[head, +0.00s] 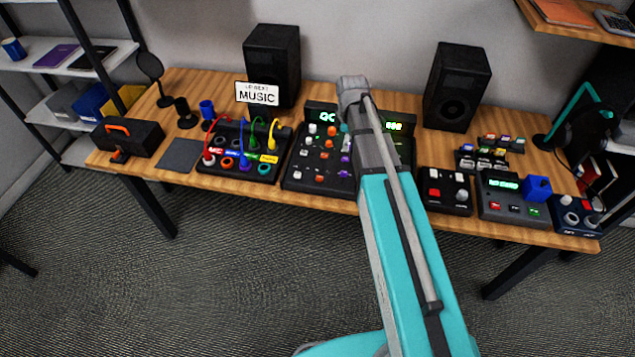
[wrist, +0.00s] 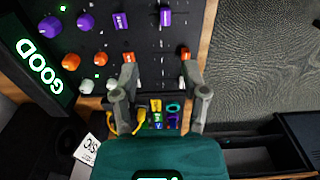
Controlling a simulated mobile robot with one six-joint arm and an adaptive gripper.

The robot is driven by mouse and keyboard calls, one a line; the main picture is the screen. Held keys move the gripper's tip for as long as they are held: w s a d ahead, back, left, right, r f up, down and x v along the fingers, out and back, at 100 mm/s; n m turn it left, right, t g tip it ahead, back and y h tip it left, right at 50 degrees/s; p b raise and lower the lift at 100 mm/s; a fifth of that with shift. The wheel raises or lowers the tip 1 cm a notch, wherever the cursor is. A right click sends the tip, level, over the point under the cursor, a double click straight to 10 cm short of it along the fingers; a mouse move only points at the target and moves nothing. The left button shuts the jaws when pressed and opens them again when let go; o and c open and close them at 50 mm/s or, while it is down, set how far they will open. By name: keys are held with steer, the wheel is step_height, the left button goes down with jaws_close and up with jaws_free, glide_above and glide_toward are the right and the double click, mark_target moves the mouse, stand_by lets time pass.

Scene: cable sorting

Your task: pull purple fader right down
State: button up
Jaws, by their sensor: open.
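The mixer (head: 290,182) stands in the middle of the desk, partly hidden by my arm. In the wrist view its dark panel (wrist: 150,40) fills the top, with its front edge to the right. A purple labelled cap (wrist: 165,17), which looks like the purple fader, sits near the top edge. Another purple labelled cap (wrist: 120,20) is left of it, toward the display. My gripper (wrist: 160,78) is open and empty, its fingers apart below the purple caps in that view. No cap is between the fingertips. In the head view my gripper is hidden behind my arm.
An orange cap (wrist: 186,52) and another orange cap (wrist: 127,56) lie close to the fingers. The cable box (head: 240,150) is left of the mixer. A red-button box (head: 447,190) is to its right. Speakers (head: 272,65) stand behind.

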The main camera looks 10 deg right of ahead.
steer(key=s+m, duration=1.4)
steer(key=s, duration=0.2)
steer(key=shift+a, duration=0.15)
stand_by(0.5)
steer(key=shift+a, duration=0.1)
